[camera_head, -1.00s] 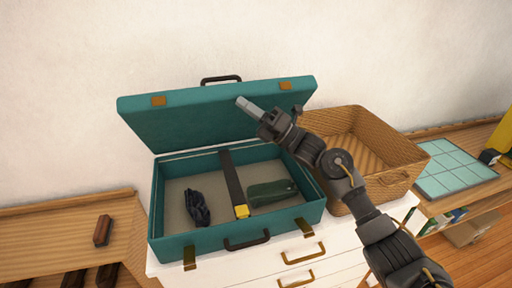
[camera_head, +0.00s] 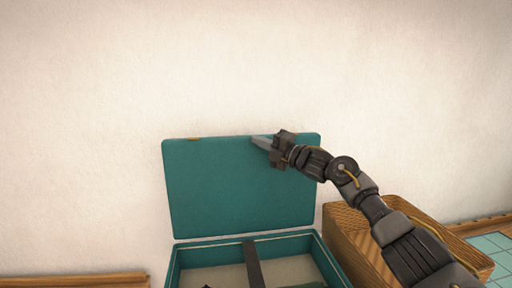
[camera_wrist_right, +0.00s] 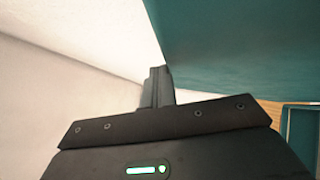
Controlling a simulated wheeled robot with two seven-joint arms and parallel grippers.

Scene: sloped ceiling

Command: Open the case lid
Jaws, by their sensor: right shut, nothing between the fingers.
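The teal case (camera_head: 173,266) stands open at the bottom of the head view, cut off by the frame's edge. Its lid (camera_head: 235,190) stands close to upright in front of the wall, with its inner face toward me. My right gripper (camera_head: 256,142) is shut and empty, with its fingertips at the lid's upper edge, right of the middle. In the right wrist view the lid (camera_wrist_right: 240,45) fills the upper right beside the fingers (camera_wrist_right: 158,85); whether they touch it I cannot tell. My left gripper is not in view.
A wicker basket (camera_head: 345,228) stands right of the case, under my right arm. A dark strap (camera_head: 253,264) lies inside the case. Teal tiles (camera_head: 492,243) show at the far right. The pale wall is close behind the lid.

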